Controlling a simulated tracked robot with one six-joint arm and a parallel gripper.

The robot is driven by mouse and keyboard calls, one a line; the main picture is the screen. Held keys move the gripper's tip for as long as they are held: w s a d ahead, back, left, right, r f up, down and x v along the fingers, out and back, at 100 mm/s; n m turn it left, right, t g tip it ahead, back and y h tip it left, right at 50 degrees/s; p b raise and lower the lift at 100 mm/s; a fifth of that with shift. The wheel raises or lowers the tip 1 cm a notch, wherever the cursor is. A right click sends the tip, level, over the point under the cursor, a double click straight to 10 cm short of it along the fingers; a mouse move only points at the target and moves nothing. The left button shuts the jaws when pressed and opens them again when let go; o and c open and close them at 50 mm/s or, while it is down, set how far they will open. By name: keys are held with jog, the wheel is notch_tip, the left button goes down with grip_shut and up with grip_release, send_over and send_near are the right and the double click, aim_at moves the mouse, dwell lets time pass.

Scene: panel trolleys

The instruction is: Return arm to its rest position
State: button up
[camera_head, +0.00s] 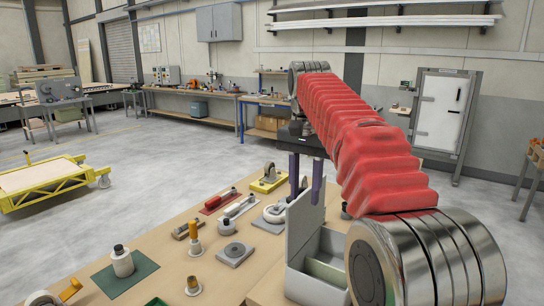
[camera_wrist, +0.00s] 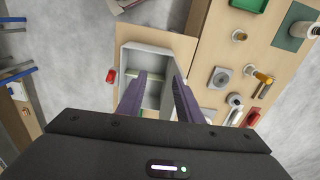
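My arm, in a red ribbed cover, reaches out over the workbench in the head view. My gripper (camera_head: 305,198) hangs from its far end with two purple fingers pointing down. In the wrist view my gripper (camera_wrist: 157,90) has its fingers well apart with nothing between them, so it is open and empty. It is above the grey divided box (camera_head: 303,242), which shows beneath the fingers in the wrist view (camera_wrist: 126,58). Part of the box is hidden behind my arm in the head view.
The wooden bench (camera_head: 165,262) holds several tools and castors, a green mat (camera_head: 112,284) and a yellow-based castor (camera_head: 269,180). A yellow trolley (camera_head: 45,184) stands on the floor at left. A white cabinet (camera_head: 440,112) stands by the back wall. The floor between is clear.

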jog(key=s+d+f+n+t, duration=0.1)
jog(key=s+d+n, duration=0.15)
jog(key=s, duration=0.55)
jog(key=s+d+f+n+t, duration=0.1)
jog(key=s+d+f+t, duration=0.15)
jog(key=s, duration=0.45)
jog(key=s+d+f+n+t, duration=0.1)
jog(key=s+d+f+n, duration=0.1)
jog(key=s+f, duration=1.1)
jog(key=shift+s+d+n+t, duration=0.35)
jog(key=shift+s+d, duration=0.15)
jog(key=shift+s, duration=0.4)
jog(key=shift+s, duration=0.1)
